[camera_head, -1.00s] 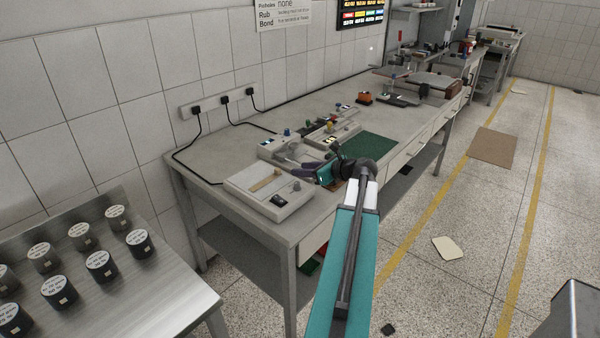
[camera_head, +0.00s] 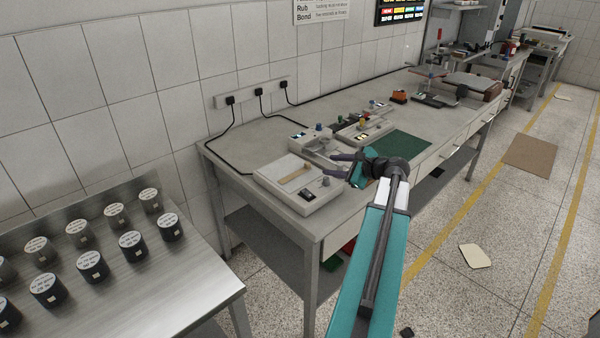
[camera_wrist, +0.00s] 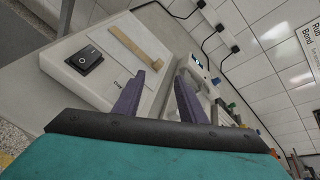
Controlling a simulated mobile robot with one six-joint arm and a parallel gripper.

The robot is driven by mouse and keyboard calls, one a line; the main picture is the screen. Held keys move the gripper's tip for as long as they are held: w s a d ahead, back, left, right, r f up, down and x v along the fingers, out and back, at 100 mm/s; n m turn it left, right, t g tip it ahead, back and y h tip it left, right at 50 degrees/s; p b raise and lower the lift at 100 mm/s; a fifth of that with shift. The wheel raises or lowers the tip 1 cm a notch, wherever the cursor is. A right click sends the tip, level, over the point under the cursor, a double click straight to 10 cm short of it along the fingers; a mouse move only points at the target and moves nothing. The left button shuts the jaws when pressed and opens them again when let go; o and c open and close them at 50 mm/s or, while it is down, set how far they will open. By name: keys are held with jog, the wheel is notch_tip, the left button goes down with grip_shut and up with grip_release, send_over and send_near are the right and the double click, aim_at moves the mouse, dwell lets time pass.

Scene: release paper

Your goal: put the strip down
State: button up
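A tan strip (camera_head: 295,176) lies flat on the top of a white box-shaped device (camera_head: 268,183) at the near end of the bench. In the wrist view the strip (camera_wrist: 135,48) lies on the device's pale top panel, near a black rocker switch (camera_wrist: 85,60). My gripper (camera_head: 337,163) is just right of the device in the head view. In the wrist view its two purple fingers (camera_wrist: 158,80) stand apart with a clear gap and nothing visible between them. The strip is beyond the fingers, apart from them.
More small devices (camera_head: 365,132) and a dark green mat (camera_head: 405,145) are further along the bench (camera_head: 240,135). Wall plugs with black cables (camera_head: 260,92) are behind it. A metal table (camera_head: 195,275) with several black weights (camera_head: 132,245) stands at left.

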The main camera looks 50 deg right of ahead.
jog(key=n, duration=0.3)
jog(key=shift+n, duration=0.4)
jog(key=n, duration=0.3)
jog(key=shift+a+n, duration=0.1)
jog(key=shift+n, duration=0.2)
jog(key=n, duration=0.3)
jog(key=shift+r+n, duration=0.1)
jog(key=shift+n, duration=0.3)
jog(key=n+b, duration=0.1)
jog(key=n, duration=0.2)
jog(key=shift+s+n+y, duration=0.1)
jog(key=shift+n+y, duration=0.2)
jog(key=shift+n, duration=0.1)
jog(key=n+b, duration=0.1)
jog(key=n, duration=0.4)
jog(key=shift+r+n, duration=0.1)
jog(key=shift+n, duration=0.2)
jog(key=n+b, duration=0.1)
jog(key=n, duration=0.3)
jog(key=shift+s+n, duration=0.1)
jog(key=shift+n, duration=0.2)
jog(key=n+b, duration=0.2)
jog(key=n, duration=0.1)
jog(key=shift+s+b, duration=0.1)
jog(key=shift+b, duration=0.2)
jog(key=shift+n+b, duration=0.3)
jog(key=shift+b, duration=0.45)
jog(key=shift+s+d+b, duration=0.1)
jog(key=shift+d+b, duration=0.1)
jog(key=shift+b, duration=0.45)
